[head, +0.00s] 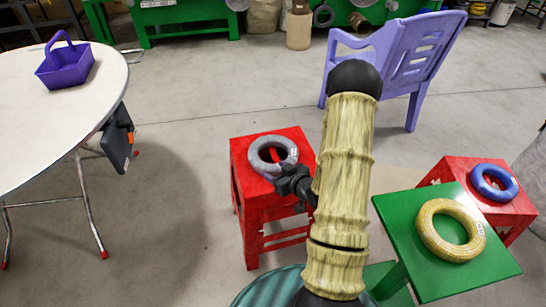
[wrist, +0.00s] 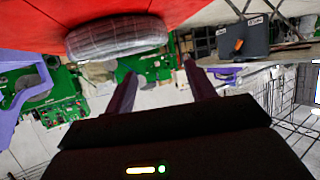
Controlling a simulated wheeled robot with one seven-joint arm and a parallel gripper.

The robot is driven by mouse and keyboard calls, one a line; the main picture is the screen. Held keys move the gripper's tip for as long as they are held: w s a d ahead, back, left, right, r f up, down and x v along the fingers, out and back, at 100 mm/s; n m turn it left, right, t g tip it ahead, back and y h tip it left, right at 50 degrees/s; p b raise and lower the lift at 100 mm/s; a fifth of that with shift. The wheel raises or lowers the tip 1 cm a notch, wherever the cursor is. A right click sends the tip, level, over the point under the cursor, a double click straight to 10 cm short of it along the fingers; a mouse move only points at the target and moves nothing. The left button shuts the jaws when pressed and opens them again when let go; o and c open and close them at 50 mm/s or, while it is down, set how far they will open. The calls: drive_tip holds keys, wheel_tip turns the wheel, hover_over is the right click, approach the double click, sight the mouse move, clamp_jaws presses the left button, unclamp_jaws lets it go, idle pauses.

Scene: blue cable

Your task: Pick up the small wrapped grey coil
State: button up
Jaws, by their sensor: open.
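The small wrapped grey coil (head: 255,157) lies flat on the red stool (head: 246,183) in the middle of the head view. My gripper (head: 273,176) is at the coil's near right edge, and my arm comes in from the right. In the wrist view the coil (wrist: 115,38) appears edge-on against the red stool top (wrist: 35,25), off to the upper left of the fingers. My gripper (wrist: 160,88) has its two fingers spread, with nothing between them. Whether a finger touches the coil is not clear.
A green stool (head: 398,215) with a yellow coil (head: 431,231) and another red stool (head: 455,170) with a blue coil (head: 481,187) stand at right. A purple chair (head: 405,55) is behind. A round white table (head: 30,120) with a purple basket (head: 65,72) is at left.

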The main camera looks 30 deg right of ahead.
approach(258, 160)
drive_tip(key=x, duration=0.3)
drive_tip(key=shift+a+r+b, duration=0.2)
drive_tip(key=shift+b, duration=0.1)
drive_tip(key=x, duration=0.2)
drive_tip(key=b+x, duration=0.1)
drive_tip(key=x, duration=0.1)
drive_tip(key=shift+d+f, duration=0.1)
drive_tip(key=shift+f, duration=0.2)
drive_tip(key=shift+w+f, duration=0.15)
drive_tip(key=shift+w, duration=0.35)
clamp_jaws()
